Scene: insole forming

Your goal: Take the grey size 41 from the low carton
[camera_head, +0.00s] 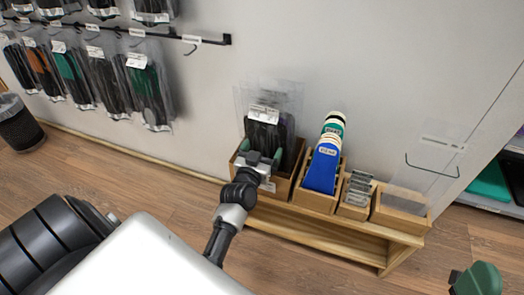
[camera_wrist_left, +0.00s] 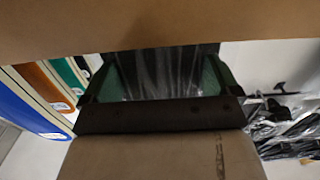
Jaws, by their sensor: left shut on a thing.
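A brown open carton (camera_head: 284,187) stands at the left end of the low wooden stand, with dark insoles in clear bags (camera_head: 263,127) upright in it. White labels on the bags are too small to read. My left gripper (camera_head: 263,158), with green fingers, is at the carton's front and shut on a clear bag. In the left wrist view the clear bag (camera_wrist_left: 165,75) shows between the green fingers, with brown surfaces above and below. I cannot tell its size or colour. A green part of my right gripper (camera_head: 478,279) shows at the lower right; its jaws are unclear.
Blue and green insoles (camera_head: 323,168) stand in a wooden holder right of the carton. Beside it are a small box of grey pieces (camera_head: 358,188) and a box with a clear panel (camera_head: 400,205). Bagged insoles (camera_head: 149,92) hang on the wall rail at left. A dark bin (camera_head: 18,125) stands far left.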

